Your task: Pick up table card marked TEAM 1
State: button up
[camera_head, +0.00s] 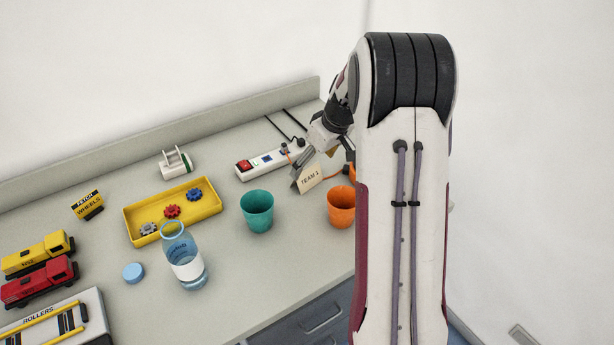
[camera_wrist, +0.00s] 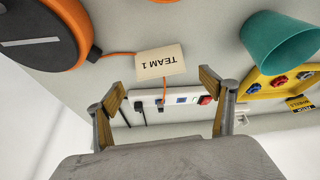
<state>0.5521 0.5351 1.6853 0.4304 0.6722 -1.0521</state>
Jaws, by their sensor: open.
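The cream table card marked TEAM 1 (camera_head: 311,178) stands on the grey bench between the power strip and the orange cup. In the wrist view the card (camera_wrist: 160,62) appears upside down, just beyond the fingertips and roughly centred between them. My gripper (camera_head: 306,164) is close to the card, on its far side in the head view, with part of it hidden by my arm. In the wrist view my gripper (camera_wrist: 162,88) has its fingers spread wide with nothing between them. I cannot tell the exact gap to the card.
A teal cup (camera_head: 257,211) and an orange cup (camera_head: 341,207) stand in front of the card. A white power strip (camera_head: 260,162) lies behind it. An orange cable runs past the card to a black and orange round object (camera_wrist: 77,20). A yellow tray (camera_head: 140,237) sits left.

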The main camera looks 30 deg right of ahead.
aim_at(307, 176)
jog(key=shift+w+x, duration=0.2)
jog(key=shift+x, duration=2.2)
jog(key=shift+a+r, duration=0.1)
jog(key=shift+a, duration=0.05)
jog(key=c, duration=0.7)
